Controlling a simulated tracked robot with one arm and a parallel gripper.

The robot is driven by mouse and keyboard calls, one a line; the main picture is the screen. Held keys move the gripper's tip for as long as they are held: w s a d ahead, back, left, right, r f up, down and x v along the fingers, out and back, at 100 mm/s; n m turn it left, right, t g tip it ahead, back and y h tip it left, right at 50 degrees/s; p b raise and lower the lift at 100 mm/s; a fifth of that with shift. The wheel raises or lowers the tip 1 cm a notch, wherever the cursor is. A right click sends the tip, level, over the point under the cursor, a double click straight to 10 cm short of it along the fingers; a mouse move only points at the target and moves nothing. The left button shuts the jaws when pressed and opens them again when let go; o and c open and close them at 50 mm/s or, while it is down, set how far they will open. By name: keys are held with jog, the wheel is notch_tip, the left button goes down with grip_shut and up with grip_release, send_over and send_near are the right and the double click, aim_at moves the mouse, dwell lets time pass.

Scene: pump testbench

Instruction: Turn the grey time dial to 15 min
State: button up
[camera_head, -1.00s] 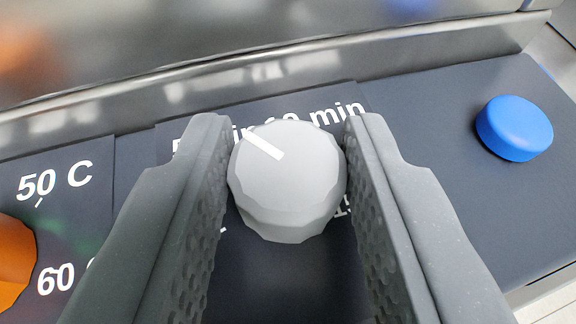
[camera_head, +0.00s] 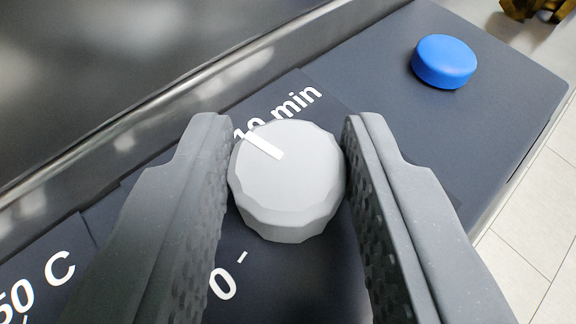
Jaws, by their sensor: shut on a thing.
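The grey time dial (camera_head: 287,190) is in the middle of the view, on a dark panel (camera_head: 400,130). Its white pointer mark (camera_head: 262,143) points up and left, close to the "10 min" label (camera_head: 278,110). A "0" label with a tick (camera_head: 224,284) shows below the dial. My gripper (camera_head: 287,175) is shut on the dial, one finger on its left side and one on its right. The fingers hide other parts of the scale; the 15 min label is not visible.
A blue round button (camera_head: 443,61) stands on the panel at the upper right, clear of the fingers. A "50 C" label (camera_head: 35,287) shows at the lower left. A shiny metal rim (camera_head: 200,85) runs behind the panel. Pale floor tiles lie beyond its right edge.

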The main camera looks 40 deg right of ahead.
jog(key=shift+f, duration=0.1)
dwell(0.5)
jog(key=o, duration=1)
jog(key=shift+a, duration=0.1)
jog(key=b+v, duration=0.1)
jog(key=v, duration=1.2)
jog(key=shift+s+a, duration=0.15)
jog(key=shift+a, duration=0.15)
